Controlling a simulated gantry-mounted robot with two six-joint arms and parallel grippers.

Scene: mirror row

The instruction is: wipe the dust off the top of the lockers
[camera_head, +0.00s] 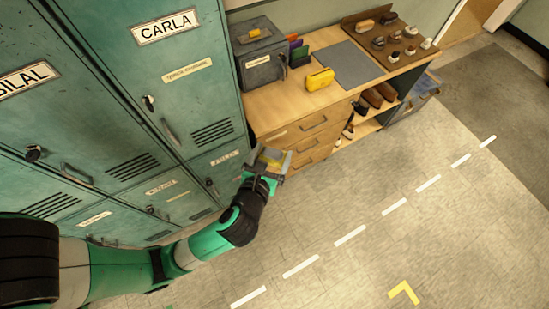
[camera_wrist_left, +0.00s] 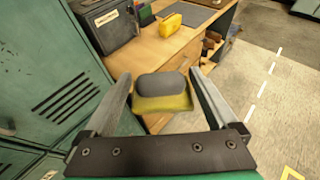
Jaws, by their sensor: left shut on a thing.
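The teal lockers (camera_head: 150,90) fill the left of the head view, with name plates, vents and handles on their doors. Their top surface is not in view, and no dust can be seen. My left gripper (camera_head: 270,163) is beside the lockers, in front of the wooden cabinet. It is shut on a yellow pad with a grey rounded upper part (camera_wrist_left: 161,93), which sits between the fingers in the left wrist view. The pad is clear of the lockers and the cabinet top. My right gripper is not in view.
The wooden cabinet (camera_head: 285,104) stands right of the lockers. On it are a grey metal box (camera_head: 262,57), a yellow block (camera_head: 319,79), a grey mat (camera_head: 348,64) and a brown tray (camera_head: 376,50) of small items. The floor (camera_head: 370,220) in front is open.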

